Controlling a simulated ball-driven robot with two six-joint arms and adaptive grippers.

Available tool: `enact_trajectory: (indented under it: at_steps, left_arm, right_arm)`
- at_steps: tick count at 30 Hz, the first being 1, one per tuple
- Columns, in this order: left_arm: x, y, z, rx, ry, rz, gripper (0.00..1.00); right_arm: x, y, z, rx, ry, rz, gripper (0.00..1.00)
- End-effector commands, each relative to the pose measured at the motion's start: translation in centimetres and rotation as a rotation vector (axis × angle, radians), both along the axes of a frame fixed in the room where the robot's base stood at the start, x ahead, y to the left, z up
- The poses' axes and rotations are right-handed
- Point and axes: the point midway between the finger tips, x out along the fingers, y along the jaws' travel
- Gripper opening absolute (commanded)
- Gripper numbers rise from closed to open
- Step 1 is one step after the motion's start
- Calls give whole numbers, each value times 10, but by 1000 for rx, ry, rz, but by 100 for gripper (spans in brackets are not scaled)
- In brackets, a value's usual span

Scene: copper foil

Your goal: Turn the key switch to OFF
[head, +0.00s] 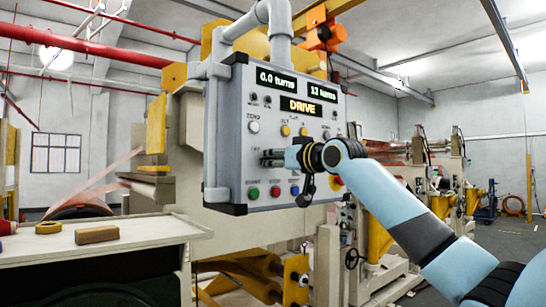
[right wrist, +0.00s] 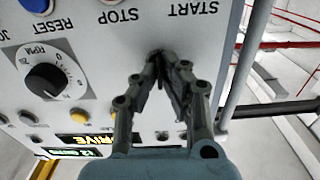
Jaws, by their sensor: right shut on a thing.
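The grey control panel (head: 222,150) faces me, with a lit display (head: 301,106) reading DRIVE. My right gripper (head: 270,158) reaches across the panel from the right, its fingertips at the panel's left side. In the right wrist view my right gripper (right wrist: 166,60) has its fingers closed together at the panel face, near the START label. It is shut on the key switch, which is mostly hidden between the fingertips. Its position marks cannot be read. My left gripper is not in view.
Green (head: 254,192), red (head: 275,191) and blue (head: 294,190) buttons sit just below the gripper. A black RPM dial (right wrist: 47,78) is beside it in the wrist view.

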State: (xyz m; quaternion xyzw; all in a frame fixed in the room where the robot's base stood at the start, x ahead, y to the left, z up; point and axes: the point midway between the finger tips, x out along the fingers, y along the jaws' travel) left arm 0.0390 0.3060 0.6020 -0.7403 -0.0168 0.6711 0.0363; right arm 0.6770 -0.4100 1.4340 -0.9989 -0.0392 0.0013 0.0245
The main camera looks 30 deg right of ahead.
Motion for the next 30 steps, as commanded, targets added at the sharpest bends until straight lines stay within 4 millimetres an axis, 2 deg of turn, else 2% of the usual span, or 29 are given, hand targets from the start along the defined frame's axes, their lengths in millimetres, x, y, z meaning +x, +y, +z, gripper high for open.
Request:
enact_trajectory:
  at_steps: [15,30]
  left_arm:
    - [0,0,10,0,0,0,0]
    - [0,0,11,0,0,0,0]
  right_arm:
    - [0,2,0,-427,-35,0,0]
    - [0,2,0,-583,-47,0,0]
